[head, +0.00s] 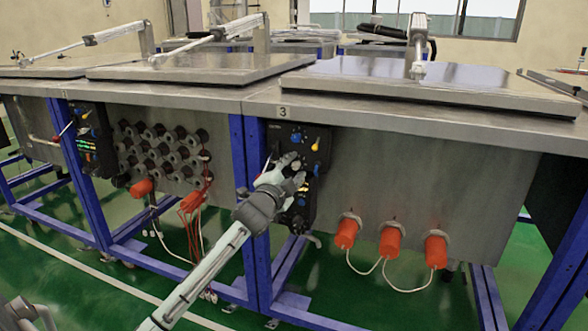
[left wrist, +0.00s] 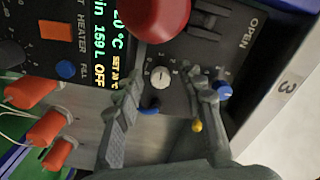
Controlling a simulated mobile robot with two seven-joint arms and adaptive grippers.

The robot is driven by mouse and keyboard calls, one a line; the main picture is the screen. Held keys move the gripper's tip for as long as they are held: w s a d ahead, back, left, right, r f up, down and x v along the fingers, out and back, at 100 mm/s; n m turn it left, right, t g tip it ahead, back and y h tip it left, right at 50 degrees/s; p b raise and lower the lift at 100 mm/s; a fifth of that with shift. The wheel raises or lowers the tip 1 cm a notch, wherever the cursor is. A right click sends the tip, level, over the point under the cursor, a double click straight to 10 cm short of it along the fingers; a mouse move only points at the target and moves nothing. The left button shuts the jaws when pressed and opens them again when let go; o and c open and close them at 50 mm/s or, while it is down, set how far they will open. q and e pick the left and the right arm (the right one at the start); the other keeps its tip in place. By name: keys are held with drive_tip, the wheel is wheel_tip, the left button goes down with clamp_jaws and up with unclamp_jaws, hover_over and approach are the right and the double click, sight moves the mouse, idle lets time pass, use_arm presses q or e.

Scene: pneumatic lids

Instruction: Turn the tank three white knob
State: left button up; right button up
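The white knob (left wrist: 160,77) is a small round dial on the dark control panel (head: 317,141) of the tank labelled 3 (head: 283,112). In the left wrist view it sits between the two fingertips of my left gripper, with a visible gap to each side. My left gripper (head: 292,170) is open and reaches in front of the panel; its fingers cover part of the panel in the head view. I cannot tell how far the tips are from the panel face. My right gripper is not clearly seen.
Near the knob are a large red knob (left wrist: 155,15), a blue knob (left wrist: 223,91), a yellow-tipped switch (left wrist: 197,126) and a lit display (left wrist: 113,45). Orange plugs (head: 390,241) with white cables are at the tank's front, right of the panel. A blue frame post (head: 238,155) stands left of the panel.

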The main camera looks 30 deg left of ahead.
use_arm(q)
drive_tip(key=v, duration=1.2)
idle(0.3)
drive_tip(key=s+d+f+n+g+p, duration=0.1)
drive_tip(key=s+d+f+n+g, duration=0.15)
drive_tip(key=f, duration=0.55)
drive_tip(key=s+d+f+n+g+h, duration=0.1)
drive_tip(key=s+f+g, duration=0.25)
drive_tip(key=f, duration=0.35)
drive_tip(key=s+d+f+n+g+p, duration=0.15)
drive_tip(key=s+f, duration=0.25)
drive_tip(key=f, duration=0.4)
drive_tip(key=s+d+f+n+g+h, duration=0.1)
drive_tip(key=s+d+f+g, duration=0.2)
drive_tip(key=s+f, duration=0.3)
drive_tip(key=s+d+f+n+g+h, duration=0.1)
drive_tip(key=s+d+f+g, duration=0.3)
drive_tip(key=s, duration=0.5)
drive_tip(key=shift+s+d+f+n, duration=0.3)
drive_tip(key=shift+d+f+n, duration=0.25)
drive_tip(key=shift+f+n, duration=0.35)
use_arm(e)
drive_tip(key=s+a+x, duration=0.1)
drive_tip(key=x, duration=0.5)
drive_tip(key=shift+f+g, duration=0.3)
drive_tip(key=shift+f, duration=0.25)
